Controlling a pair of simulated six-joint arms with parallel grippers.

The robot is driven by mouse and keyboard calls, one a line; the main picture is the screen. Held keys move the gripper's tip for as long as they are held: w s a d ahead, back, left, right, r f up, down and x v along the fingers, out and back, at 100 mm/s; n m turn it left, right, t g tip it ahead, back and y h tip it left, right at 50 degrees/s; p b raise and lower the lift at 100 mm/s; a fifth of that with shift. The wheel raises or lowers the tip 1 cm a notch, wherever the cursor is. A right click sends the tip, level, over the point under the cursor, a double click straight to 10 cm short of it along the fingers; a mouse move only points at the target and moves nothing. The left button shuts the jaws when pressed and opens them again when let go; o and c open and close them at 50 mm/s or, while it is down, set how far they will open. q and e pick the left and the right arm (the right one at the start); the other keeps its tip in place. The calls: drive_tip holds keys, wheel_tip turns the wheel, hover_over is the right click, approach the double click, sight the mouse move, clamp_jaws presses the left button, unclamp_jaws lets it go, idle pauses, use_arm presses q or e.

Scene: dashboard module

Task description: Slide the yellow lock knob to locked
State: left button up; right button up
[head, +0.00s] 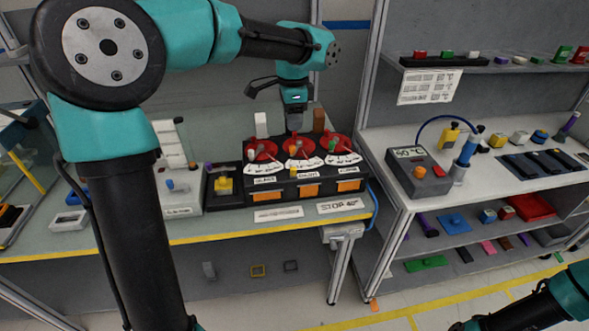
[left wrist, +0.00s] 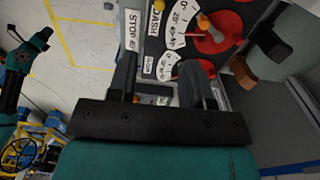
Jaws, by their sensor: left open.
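The yellow lock knob (head: 224,184) sits on a small black module at the left end of the dashboard, in the head view. I cannot pick it out in the left wrist view. My left gripper (head: 294,118) is above and behind the middle red dial, to the right of the knob and apart from it. In the left wrist view my left gripper (left wrist: 163,70) has its two dark fingers spread, with nothing held between them.
The dashboard has red dials (head: 303,148) with small coloured knobs and orange buttons (head: 308,190) below. A white panel (head: 180,190) stands left of the lock module. The bench's front edge (head: 240,235) is yellow. A shelf with a grey meter box (head: 418,172) stands right.

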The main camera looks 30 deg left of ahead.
sight(293, 168)
use_arm(q)
drive_tip(key=shift+f, duration=0.1)
wheel_tip(293, 168, down, 17)
drive_tip(key=shift+f, duration=0.15)
idle(0.6)
clamp_jaws()
idle(0.4)
